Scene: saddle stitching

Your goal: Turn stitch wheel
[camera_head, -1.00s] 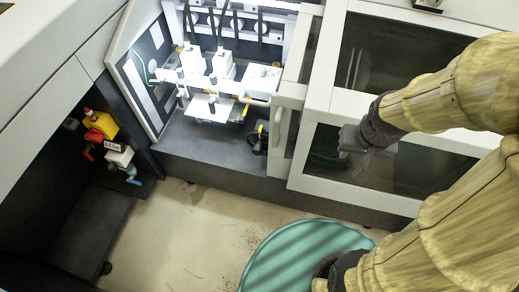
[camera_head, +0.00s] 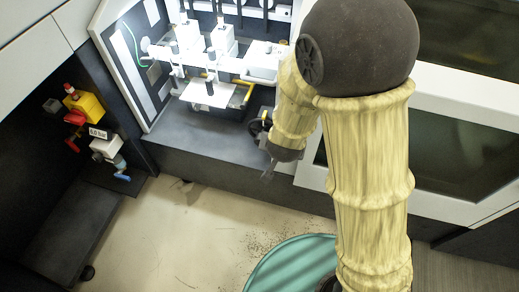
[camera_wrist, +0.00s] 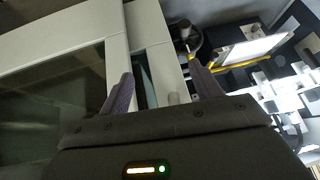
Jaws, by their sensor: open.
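The stitch wheel, a small dark handwheel (camera_head: 257,128), sits at the lower right of the lit stitching machine in the head view, partly behind my arm. In the wrist view the dark round wheel (camera_wrist: 187,38) with a knob shows beyond the right fingertip. My gripper (camera_head: 268,172) hangs in front of the machine's dark ledge, just below and to the right of the wheel.
White stitching units and a small white plate (camera_head: 207,95) stand in the open bay. A white-framed glass door (camera_head: 440,95) lies to the right, close to my arm. A yellow valve box (camera_head: 88,104) is at the left.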

